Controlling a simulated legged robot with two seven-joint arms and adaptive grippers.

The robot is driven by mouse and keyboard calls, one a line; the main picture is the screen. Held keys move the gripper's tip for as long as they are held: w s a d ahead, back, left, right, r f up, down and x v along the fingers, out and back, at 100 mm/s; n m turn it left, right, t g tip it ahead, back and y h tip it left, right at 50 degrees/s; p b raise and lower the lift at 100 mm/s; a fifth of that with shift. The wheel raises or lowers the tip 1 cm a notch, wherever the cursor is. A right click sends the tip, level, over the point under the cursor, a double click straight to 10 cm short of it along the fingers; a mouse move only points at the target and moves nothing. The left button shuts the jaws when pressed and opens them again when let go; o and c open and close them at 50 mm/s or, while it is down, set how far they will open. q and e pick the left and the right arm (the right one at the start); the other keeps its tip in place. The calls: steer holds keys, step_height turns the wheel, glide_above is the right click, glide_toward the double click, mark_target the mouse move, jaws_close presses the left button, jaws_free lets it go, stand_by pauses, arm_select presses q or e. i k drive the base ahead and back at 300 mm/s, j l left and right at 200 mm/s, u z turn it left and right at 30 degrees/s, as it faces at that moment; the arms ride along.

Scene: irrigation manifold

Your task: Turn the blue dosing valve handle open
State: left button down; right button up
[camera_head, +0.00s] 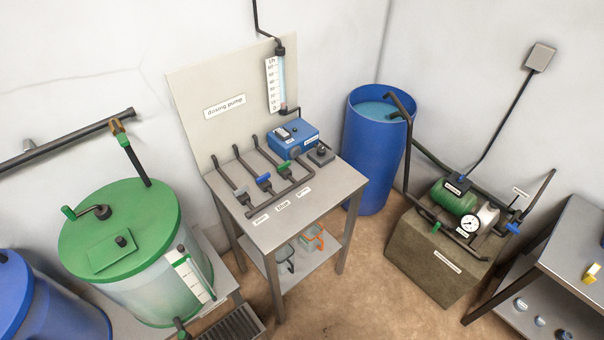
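A small table (312,203) stands in the middle of the camera_head view with three thin dark pipes on its top. A small blue valve handle (263,178) sits on the middle pipe. It looks set across the pipe, but it is too small to be sure. A grey handle (240,192) is on the pipe to its left and a green handle (284,166) on the pipe to its right. The blue dosing pump (294,136) sits behind them at the back right of the table. Neither of my grippers is in view.
A green-lidded tank (120,235) stands left of the table, a blue barrel (372,160) behind it to the right. A pump block (435,260) with a gauge and another blue handle (513,228) is further right. Brown floor (350,290) is clear in front of the pump block.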

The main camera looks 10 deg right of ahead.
mark_target(263, 177)
steer(key=k+l+z, duration=0.2)
steer(key=k+l, duration=0.15)
steer(key=k+l+z, duration=0.2)
steer(key=l, duration=0.25)
steer(key=k, duration=0.1)
